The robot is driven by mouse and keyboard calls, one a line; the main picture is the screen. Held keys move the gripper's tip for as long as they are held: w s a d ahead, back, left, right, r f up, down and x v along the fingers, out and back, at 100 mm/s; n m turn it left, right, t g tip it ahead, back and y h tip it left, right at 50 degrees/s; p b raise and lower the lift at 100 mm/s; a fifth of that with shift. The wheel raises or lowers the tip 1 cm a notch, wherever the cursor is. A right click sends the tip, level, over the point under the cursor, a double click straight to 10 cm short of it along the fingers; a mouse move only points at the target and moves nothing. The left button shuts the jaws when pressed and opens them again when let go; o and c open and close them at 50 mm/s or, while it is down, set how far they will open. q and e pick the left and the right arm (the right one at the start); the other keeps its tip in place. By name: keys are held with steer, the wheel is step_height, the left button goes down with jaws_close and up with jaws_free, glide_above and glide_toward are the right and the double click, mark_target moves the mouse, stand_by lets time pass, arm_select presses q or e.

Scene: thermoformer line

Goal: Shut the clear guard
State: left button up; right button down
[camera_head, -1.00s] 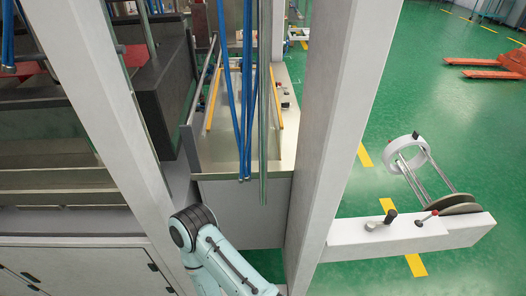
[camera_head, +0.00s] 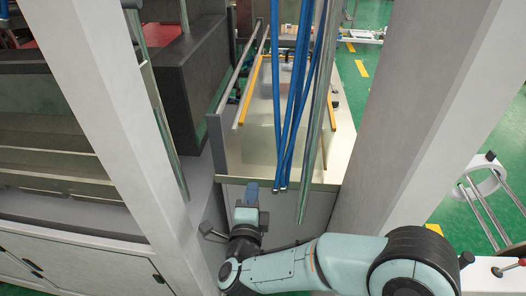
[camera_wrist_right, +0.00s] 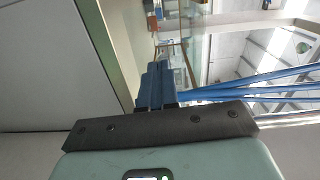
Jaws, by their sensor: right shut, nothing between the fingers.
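A see-through pane, which seems to be the clear guard (camera_head: 258,150), shows faintly between yellow-orange strips behind the hanging blue hoses in the head view. Its exact edges are hard to make out. In the right wrist view a glassy pane (camera_wrist_right: 193,48) stands beyond the fingers. My right gripper (camera_head: 251,187) has blue fingers, shut with nothing between them. It is in front of the grey front panel, near the ledge's front edge. The fingers also show in the right wrist view (camera_wrist_right: 156,72). I cannot tell whether they touch anything. My left gripper is not in view.
White posts stand left (camera_head: 125,130) and right (camera_head: 430,120) of the opening. Blue hoses (camera_head: 290,110) and metal rods (camera_head: 318,120) hang in it, close to my right gripper. A dark machine block (camera_head: 195,85) stands at the left.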

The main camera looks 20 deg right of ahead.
steer(key=r, duration=0.1)
steer(key=p, duration=0.2)
glide_toward(261, 146)
steer(key=shift+m+h, duration=0.4)
steer(key=x, duration=0.6)
steer(key=shift+w+a+f, duration=0.1)
steer(key=shift+w, duration=0.35)
steer(key=shift+d, duration=0.3)
